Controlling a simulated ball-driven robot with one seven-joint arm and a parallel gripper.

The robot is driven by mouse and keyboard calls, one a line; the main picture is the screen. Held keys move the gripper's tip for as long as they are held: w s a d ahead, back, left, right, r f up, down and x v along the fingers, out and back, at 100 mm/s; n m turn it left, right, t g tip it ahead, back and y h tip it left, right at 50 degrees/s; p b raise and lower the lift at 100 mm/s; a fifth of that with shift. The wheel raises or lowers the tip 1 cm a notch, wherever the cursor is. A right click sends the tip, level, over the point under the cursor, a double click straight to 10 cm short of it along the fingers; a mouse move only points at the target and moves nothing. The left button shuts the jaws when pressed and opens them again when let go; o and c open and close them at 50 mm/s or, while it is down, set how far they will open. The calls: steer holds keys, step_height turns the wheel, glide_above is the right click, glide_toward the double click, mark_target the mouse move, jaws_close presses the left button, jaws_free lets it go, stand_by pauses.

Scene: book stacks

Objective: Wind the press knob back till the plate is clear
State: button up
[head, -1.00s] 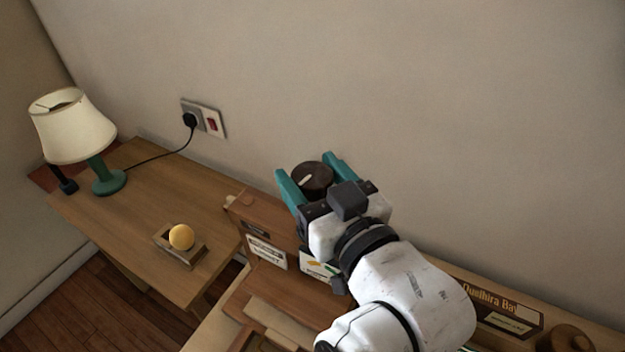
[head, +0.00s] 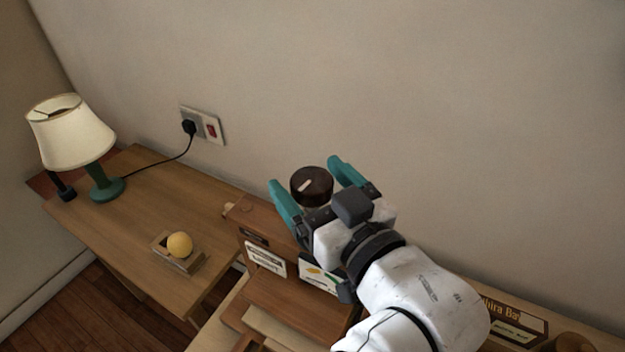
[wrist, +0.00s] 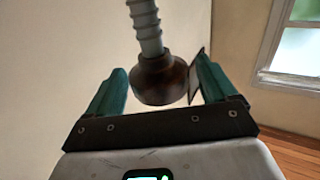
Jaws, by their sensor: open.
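The dark brown round knob (head: 312,186) with a pale mark on its top sits between the teal fingers of my gripper (head: 312,184) in the head view. In the wrist view the knob (wrist: 160,80) hangs at the end of a grey threaded screw (wrist: 145,28), between my open fingers (wrist: 160,92). A gap shows on the left of the knob; on the right a thin dark-edged panel lies close to the finger. My gripper is open and not closed on the knob. The press plate cannot be made out.
Wooden boxes with labels (head: 266,259) stand below my gripper. A wall socket (head: 201,124) is behind. A lettered sign (head: 510,323) lies at right.

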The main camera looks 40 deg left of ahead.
steer(key=b+v, duration=0.2)
steer(key=v, duration=0.8)
steer(key=shift+d, duration=0.25)
steer(key=shift+s, duration=0.1)
